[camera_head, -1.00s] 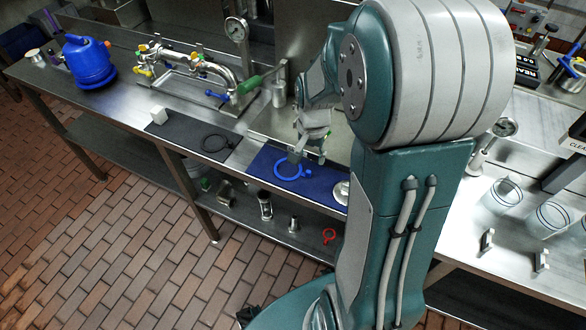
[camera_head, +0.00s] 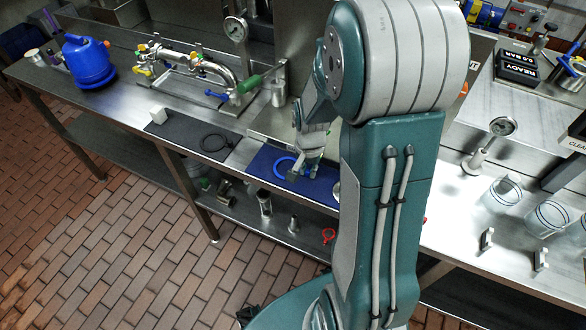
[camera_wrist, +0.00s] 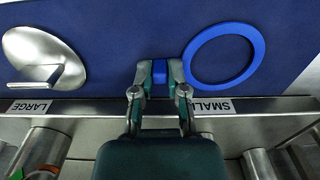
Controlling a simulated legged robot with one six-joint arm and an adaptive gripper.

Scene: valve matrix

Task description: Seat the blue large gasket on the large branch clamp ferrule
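The blue large gasket (camera_head: 283,166) is a bright blue ring lying flat on the dark blue mat (camera_head: 262,158). In the wrist view the ring (camera_wrist: 190,68) lies just right of my fingers. My gripper (camera_wrist: 160,72) points down at the mat with its fingers close together. A bright blue block, which looks like the gasket's grip tab, fills the gap between them. My gripper also shows in the head view (camera_head: 302,173), low over the mat, at the ring's right side. I cannot make out the large branch clamp ferrule for certain.
A round metal part (camera_wrist: 45,58) lies on the mat above the LARGE label; a SMALL label (camera_wrist: 212,107) is on the bench edge. A dark mat with a black ring (camera_head: 215,142) lies to the left. A pipe assembly (camera_head: 185,68) and a gauge (camera_head: 236,32) stand behind.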

